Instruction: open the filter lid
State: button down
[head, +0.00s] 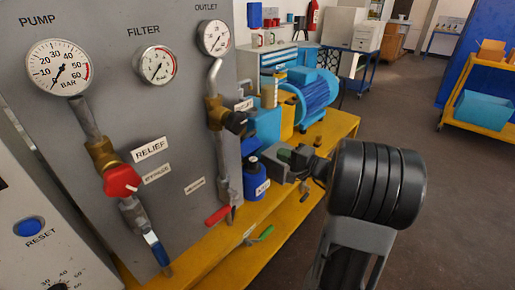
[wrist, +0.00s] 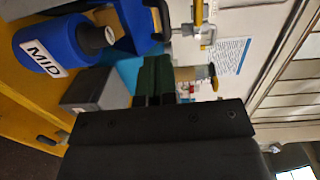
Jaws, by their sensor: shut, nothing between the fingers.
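A blue vessel (head: 256,184) with a dark top and a white label stands on the yellow bench beside the grey panel. In the wrist view the same kind of blue vessel (wrist: 47,45) shows its "MID" label and a grey round end, left of my fingers. I cannot tell for sure which part is the filter lid. My gripper (head: 283,155) is just right of and above the blue vessel, apart from it as far as I see. Its green fingertips (wrist: 155,78) are shut together and empty. The "FILTER" gauge (head: 155,65) is on the panel.
The panel also carries the pump gauge (head: 57,67), outlet gauge (head: 214,38), red relief knob (head: 121,181), blue lever (head: 156,248) and red lever (head: 217,215). A green lever (head: 263,234) is low on the yellow bench (head: 300,213). A blue motor (head: 313,90) stands behind.

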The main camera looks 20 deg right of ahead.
jog(key=d, duration=0.1)
jog(key=t+p, duration=0.1)
jog(key=p, duration=0.1)
send_near(246, 147)
jog(key=w+a+r, duration=0.1)
jog(key=w+r, duration=0.4)
jog(key=w, duration=0.1)
jog(key=shift+w+a+m+h, duration=0.25)
jog(key=shift+w+m+h, duration=0.05)
jog(key=shift+m+h, duration=0.1)
